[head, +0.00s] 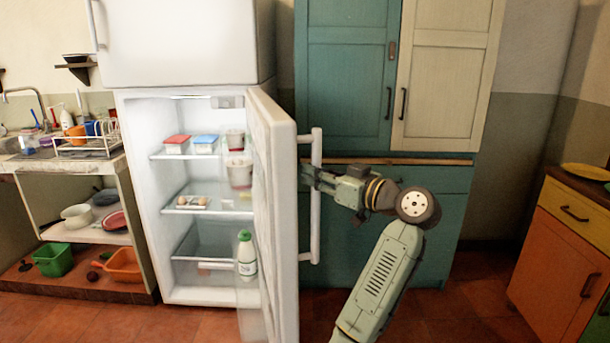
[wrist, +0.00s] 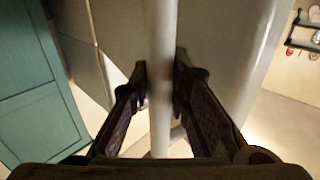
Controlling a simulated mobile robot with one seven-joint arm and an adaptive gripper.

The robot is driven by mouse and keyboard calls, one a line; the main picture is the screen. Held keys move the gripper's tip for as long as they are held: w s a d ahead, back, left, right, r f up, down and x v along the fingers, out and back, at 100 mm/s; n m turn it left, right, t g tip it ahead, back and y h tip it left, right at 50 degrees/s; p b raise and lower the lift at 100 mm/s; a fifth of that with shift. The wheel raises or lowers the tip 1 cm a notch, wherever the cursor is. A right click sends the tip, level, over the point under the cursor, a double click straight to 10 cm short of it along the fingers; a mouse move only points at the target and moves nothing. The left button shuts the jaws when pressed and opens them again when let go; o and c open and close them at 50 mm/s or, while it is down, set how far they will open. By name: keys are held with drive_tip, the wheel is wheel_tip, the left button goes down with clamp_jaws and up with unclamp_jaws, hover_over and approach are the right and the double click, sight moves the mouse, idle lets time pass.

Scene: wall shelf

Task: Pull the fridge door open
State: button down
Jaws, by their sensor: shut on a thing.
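The white fridge (head: 135,225) stands left of centre in the head view. Its lower door (head: 272,200) is swung open toward the right, and the inside shelves show. The door's vertical bar handle (head: 316,230) is on the door's outer face. My gripper (head: 310,178) is at the upper-middle part of this handle. In the wrist view, the handle (wrist: 162,60) runs between the two fingers of my gripper (wrist: 160,95), which are shut around it. The door panel (wrist: 225,60) lies behind the bar.
The upper fridge door (head: 180,45) is closed. A teal cupboard (head: 345,80) stands behind the open door. An orange drawer unit (head: 565,240) is at the right, and a sink counter (head: 60,165) at the left. A bottle (head: 246,255) stands inside the door.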

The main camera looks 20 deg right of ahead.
drive_tip(key=shift+d+r, duration=0.1)
drive_tip(key=shift+d, duration=0.05)
idle(0.3)
drive_tip(key=c, duration=1.5)
unclamp_jaws()
drive_tip(key=v, duration=1.2)
drive_tip(key=shift+w+d, duration=0.1)
